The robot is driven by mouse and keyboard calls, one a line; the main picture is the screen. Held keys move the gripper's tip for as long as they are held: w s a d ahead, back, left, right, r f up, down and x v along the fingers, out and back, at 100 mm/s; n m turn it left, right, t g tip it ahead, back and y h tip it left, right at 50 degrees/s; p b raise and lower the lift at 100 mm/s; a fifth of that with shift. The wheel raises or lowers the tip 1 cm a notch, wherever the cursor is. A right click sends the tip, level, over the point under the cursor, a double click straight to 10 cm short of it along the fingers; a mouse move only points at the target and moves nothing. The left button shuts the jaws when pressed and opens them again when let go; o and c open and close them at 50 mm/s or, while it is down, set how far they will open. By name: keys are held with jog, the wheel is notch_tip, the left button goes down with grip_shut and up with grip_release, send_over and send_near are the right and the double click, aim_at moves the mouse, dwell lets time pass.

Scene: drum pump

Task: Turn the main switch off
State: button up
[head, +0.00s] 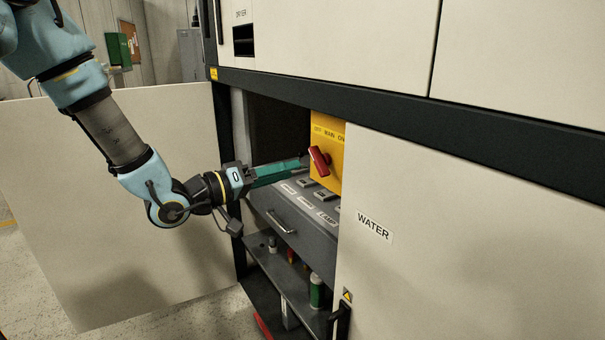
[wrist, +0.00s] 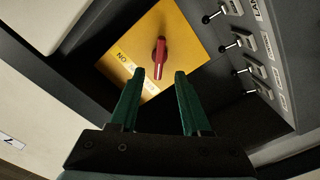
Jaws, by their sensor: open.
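The main switch is a red rotary handle (head: 319,161) on a yellow plate (head: 328,130) inside the open cabinet bay. The plate is labelled OFF, MAIN, ON from left to right in the head view. In the wrist view the red handle (wrist: 160,57) lies just beyond and between my green fingertips, and the yellow plate (wrist: 186,35) is behind it. My gripper (head: 303,162) reaches into the bay with its fingertips close to the handle. It is open, with a clear gap between the fingers (wrist: 158,78). I cannot tell whether a finger touches the handle.
A row of toggle switches (wrist: 245,39) with white labels sits beside the yellow plate. An open door panel (head: 120,190) stands left, and the WATER panel (head: 450,230) covers the right. Below, a shelf (head: 290,285) holds small bottles.

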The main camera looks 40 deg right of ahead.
jog(key=shift+w+a, duration=0.15)
jog(key=shift+a, duration=1.5)
